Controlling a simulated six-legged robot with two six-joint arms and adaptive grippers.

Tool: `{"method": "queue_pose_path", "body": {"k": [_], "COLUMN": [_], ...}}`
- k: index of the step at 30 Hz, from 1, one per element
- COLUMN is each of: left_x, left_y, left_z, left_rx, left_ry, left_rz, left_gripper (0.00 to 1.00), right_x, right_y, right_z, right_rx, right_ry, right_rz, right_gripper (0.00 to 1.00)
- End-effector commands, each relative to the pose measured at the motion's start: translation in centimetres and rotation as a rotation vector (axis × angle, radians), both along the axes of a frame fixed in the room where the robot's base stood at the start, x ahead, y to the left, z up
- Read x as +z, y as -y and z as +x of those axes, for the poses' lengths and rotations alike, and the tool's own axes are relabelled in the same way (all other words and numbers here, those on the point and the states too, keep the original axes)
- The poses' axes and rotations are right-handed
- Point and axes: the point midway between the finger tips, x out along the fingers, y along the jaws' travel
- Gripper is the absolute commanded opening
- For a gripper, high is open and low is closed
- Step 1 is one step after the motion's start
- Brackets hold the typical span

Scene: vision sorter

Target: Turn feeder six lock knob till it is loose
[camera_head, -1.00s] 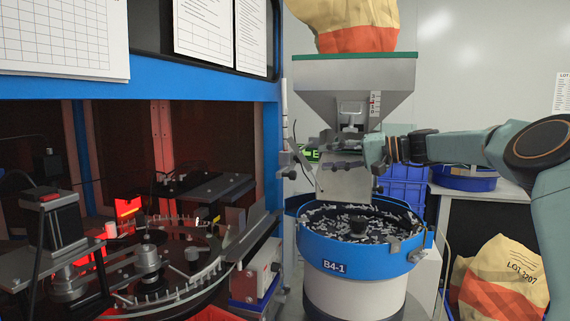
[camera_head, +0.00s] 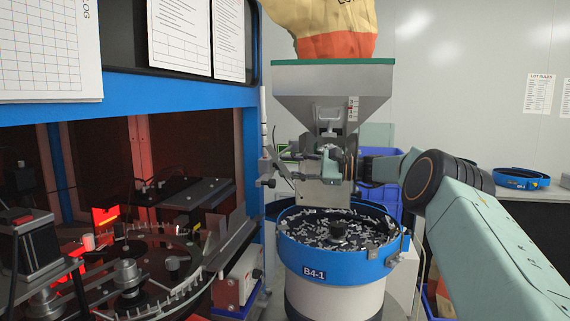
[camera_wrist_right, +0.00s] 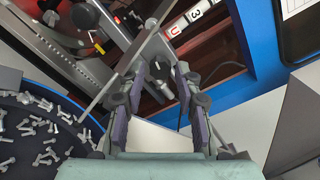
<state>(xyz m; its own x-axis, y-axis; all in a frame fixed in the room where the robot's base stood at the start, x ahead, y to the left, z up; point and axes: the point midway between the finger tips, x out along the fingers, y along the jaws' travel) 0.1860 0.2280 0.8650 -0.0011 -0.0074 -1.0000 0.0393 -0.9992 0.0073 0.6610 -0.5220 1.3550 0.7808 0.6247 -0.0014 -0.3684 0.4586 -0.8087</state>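In the wrist view a dark round knob with a pale mark (camera_wrist_right: 160,67) sits on a metal bracket, between and slightly beyond my right fingertips. I take it for the lock knob, but I cannot read a feeder number on it. My right gripper (camera_wrist_right: 160,78) is open, its purple-padded fingers on either side of the knob with visible gaps. In the head view my right gripper (camera_head: 322,162) is at the chute under the grey hopper (camera_head: 330,105); its own links hide the knob there. My left gripper is not in view.
The blue-rimmed bowl marked B4-1 (camera_head: 345,265), full of small metal parts, stands right below my gripper. A blue-framed machine (camera_head: 170,95) with a dial table stands close on the left. A filled sack (camera_head: 330,30) sits above the hopper. Blue crates (camera_head: 380,180) are behind.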

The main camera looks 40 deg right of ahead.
Motion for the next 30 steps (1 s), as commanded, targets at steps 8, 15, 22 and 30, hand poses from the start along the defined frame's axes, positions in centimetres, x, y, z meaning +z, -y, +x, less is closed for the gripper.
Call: {"method": "queue_pose_path", "body": {"k": [8, 15, 22, 30], "left_x": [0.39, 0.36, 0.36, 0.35], "left_y": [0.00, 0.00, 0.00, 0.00], "left_z": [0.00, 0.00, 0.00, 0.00], "left_rx": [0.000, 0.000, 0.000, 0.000], "left_ry": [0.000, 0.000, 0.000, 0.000], "left_rz": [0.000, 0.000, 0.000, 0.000], "left_gripper": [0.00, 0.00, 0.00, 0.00], "right_x": [0.00, -0.01, -0.01, -0.01], "right_y": [-1.03, -1.04, -1.03, -1.04], "right_z": [1.33, 1.33, 1.33, 1.32], "right_rx": [-0.001, -0.001, -0.001, -0.001], "right_ry": [0.001, 0.001, 0.001, 0.001], "right_rz": [-0.001, -0.001, -0.001, -0.001], "right_gripper": [0.34, 0.31, 0.12, 0.00]}}
